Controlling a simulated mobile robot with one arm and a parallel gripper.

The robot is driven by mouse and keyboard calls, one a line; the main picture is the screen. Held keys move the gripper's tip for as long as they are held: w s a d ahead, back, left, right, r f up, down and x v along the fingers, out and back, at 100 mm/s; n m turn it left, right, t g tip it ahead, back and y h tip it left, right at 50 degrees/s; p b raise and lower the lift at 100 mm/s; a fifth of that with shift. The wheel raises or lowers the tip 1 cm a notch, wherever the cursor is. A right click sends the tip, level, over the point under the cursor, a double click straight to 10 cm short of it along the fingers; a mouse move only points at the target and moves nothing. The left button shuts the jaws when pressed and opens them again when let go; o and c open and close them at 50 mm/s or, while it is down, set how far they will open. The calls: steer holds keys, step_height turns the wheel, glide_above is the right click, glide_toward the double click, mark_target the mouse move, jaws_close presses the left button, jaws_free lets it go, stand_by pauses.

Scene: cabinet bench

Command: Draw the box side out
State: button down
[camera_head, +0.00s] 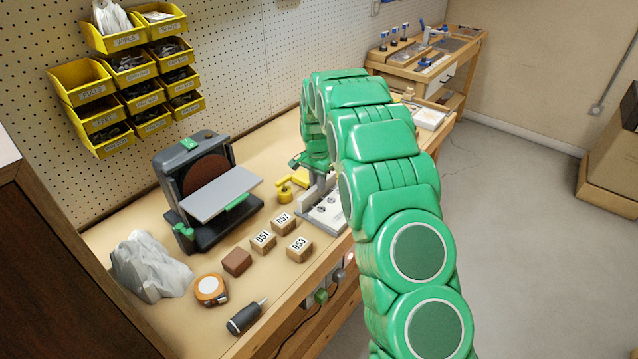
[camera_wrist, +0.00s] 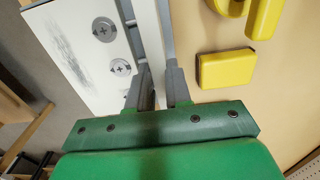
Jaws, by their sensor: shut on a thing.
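My gripper (camera_wrist: 160,88) points away in the wrist view, with its two grey fingers closed on a thin, pale upright strip (camera_wrist: 150,38), which looks like the box side's edge. The strip runs beside a white plate (camera_wrist: 88,50) with two round screw heads and dark scuff marks. In the head view my gripper is over the white plate (camera_head: 328,213) near the bench's front edge, largely hidden by my green arm. The strip's lower part and how it sits in its holder are hidden.
A yellow block (camera_wrist: 227,69) lies right of my fingers, with a yellow clamp-like piece (camera_head: 290,186) nearby. A disc sander (camera_head: 205,190) stands to the left.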

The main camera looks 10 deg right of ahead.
steer(key=c, duration=1)
jaws_free()
steer(key=shift+w+a, duration=0.15)
steer(key=shift+w, duration=0.05)
steer(key=shift+c, duration=0.2)
steer(key=shift+r, duration=0.1)
step_height(320, 180, up, 7)
steer(key=shift+f, duration=0.1)
steer(key=shift+r, duration=0.4)
